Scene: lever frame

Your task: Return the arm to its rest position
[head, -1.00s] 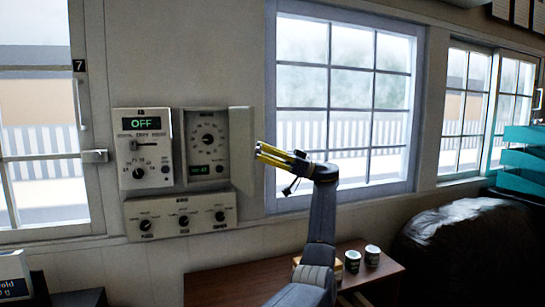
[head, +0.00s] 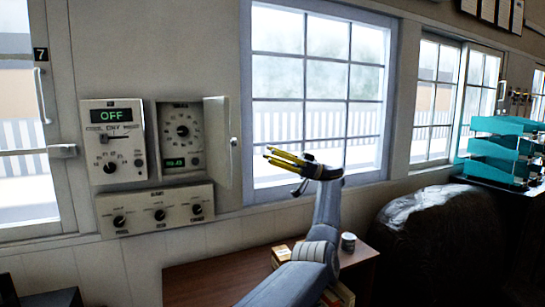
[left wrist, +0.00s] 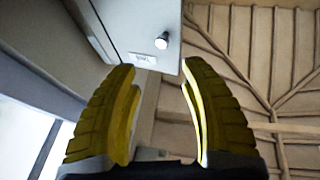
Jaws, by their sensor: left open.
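My left gripper (head: 268,155) has yellow fingers and is open and empty. It is held in front of the window, to the right of the wall controls and apart from them. In the left wrist view the two open fingers (left wrist: 158,70) have nothing between them. My right gripper is not in view. A wall panel (head: 113,140) shows a green "OFF" display, a slider and a knob. Beside it a dial box (head: 180,138) has its grey door (head: 216,142) swung open to the right. In the left wrist view a grey box face with a round knob (left wrist: 161,42) lies beyond the fingertips.
A lower panel (head: 157,210) with three knobs is under the controls. A brown table (head: 205,283) holds a small can (head: 348,242) and boxes near my arm. A dark bulky shape (head: 440,235) and teal trays (head: 495,155) stand at the right. Windows line the wall.

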